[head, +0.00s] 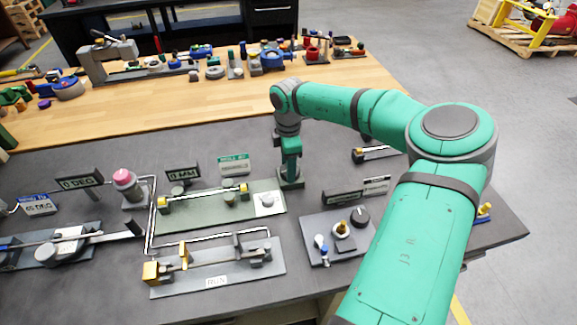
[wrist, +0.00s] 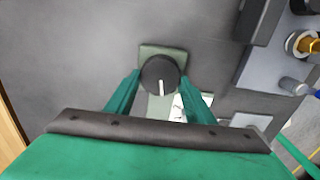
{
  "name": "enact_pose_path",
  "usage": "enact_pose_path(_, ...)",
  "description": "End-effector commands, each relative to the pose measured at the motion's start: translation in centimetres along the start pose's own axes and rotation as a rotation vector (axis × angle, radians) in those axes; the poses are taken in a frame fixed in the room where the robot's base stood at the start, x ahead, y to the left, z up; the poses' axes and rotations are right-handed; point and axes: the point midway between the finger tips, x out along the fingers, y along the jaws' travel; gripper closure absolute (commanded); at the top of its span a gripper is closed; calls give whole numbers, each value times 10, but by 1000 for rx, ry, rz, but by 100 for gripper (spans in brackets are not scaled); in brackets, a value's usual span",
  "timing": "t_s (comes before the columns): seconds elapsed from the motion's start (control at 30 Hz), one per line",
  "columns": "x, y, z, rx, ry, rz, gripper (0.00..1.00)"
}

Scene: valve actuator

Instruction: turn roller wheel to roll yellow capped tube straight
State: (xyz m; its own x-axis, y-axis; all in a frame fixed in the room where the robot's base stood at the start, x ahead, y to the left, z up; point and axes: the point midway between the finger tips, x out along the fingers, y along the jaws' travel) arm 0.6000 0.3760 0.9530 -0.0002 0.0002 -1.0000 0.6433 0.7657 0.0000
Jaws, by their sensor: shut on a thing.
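A thin tube with yellow caps (head: 203,196) lies across a green plate (head: 180,219) in the head view, left of my gripper, its right end slightly higher in the picture. My gripper (head: 290,168) points down over a small green base (head: 291,183) at that plate's right end. In the wrist view a dark round wheel (wrist: 158,72) with a white mark sits on the green base, between the two fingers of my gripper (wrist: 160,78). The fingers are shut on the wheel's sides. The wheel is hidden by my gripper in the head view.
A grey panel (head: 313,252) with knobs stands to the right. A grey plate marked RUN (head: 217,281) lies in front, and a 0 MM display (head: 183,171) stands behind the tube. A pink-topped post (head: 124,180) is at left. My arm covers the right side.

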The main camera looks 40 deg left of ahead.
Motion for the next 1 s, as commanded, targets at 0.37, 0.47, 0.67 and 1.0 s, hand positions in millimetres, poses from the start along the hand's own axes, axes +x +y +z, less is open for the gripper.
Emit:
enact_pose_path(0.37,-1,3,0,355,-1,3,74)
enact_pose_path(0.47,-1,4,1,441,-1,3,74)
enact_pose_path(0.67,-1,4,1,587,0,4,74)
enact_pose_path(1.0,-1,5,2,729,0,3,74)
